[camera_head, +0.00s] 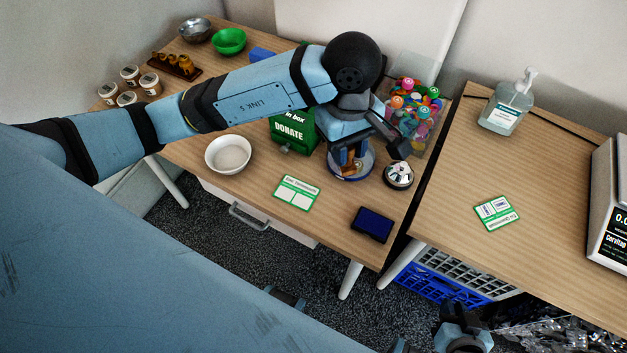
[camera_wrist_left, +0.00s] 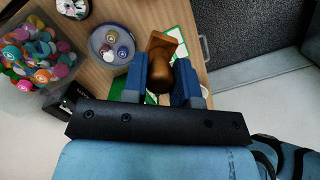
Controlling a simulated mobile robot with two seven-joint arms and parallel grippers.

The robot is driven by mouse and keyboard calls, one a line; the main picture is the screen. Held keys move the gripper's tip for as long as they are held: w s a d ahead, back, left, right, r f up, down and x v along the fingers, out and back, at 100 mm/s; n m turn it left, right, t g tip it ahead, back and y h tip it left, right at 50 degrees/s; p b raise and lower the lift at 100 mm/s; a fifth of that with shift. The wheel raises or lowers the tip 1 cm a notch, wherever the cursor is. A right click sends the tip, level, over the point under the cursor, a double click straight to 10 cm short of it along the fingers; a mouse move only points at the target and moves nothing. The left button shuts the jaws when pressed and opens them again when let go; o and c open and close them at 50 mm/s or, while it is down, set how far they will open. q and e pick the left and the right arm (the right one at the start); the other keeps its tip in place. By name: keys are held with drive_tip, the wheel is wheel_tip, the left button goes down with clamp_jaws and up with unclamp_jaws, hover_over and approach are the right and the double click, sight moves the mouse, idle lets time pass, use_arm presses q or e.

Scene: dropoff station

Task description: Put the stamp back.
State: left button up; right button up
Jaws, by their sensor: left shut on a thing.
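My left gripper (camera_head: 350,160) is shut on the wooden stamp (camera_wrist_left: 160,72), which has a rounded brown handle and a flat block at its far end. In the head view the fingers mostly hide the stamp. The gripper appears in front of a round blue-rimmed dish (camera_head: 351,179). In the left wrist view the dish (camera_wrist_left: 98,33) lies left of the stamp, with a few small round-topped items in it. A dark blue ink pad (camera_head: 372,224) lies near the table's front edge. My right gripper (camera_head: 464,335) is low at the bottom edge; its fingers are unclear.
A silver bell (camera_head: 398,175), a bin of colourful round pieces (camera_head: 412,105) and a green donation box (camera_head: 294,131) crowd the dish. A white bowl (camera_head: 228,154) and a green-edged card (camera_head: 297,193) lie left. A gap separates the second table (camera_head: 455,200).

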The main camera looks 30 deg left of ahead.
use_arm(q)
drive_tip(key=shift+s+a, duration=0.15)
drive_tip(key=shift+a, duration=0.05)
wheel_tip(320, 180, down, 20)
drive_tip(key=shift+r, duration=0.1)
use_arm(e)
drive_tip(key=shift+a+f, duration=0.2)
drive_tip(key=shift+f, duration=0.05)
use_arm(q)
drive_tip(key=shift+b, duration=0.3)
drive_tip(key=shift+f, duration=0.25)
drive_tip(key=o, duration=0.8)
use_arm(e)
drive_tip(key=shift+w+a+r, duration=0.15)
drive_tip(key=shift+a, duration=0.05)
use_arm(q)
drive_tip(key=shift+r, duration=0.1)
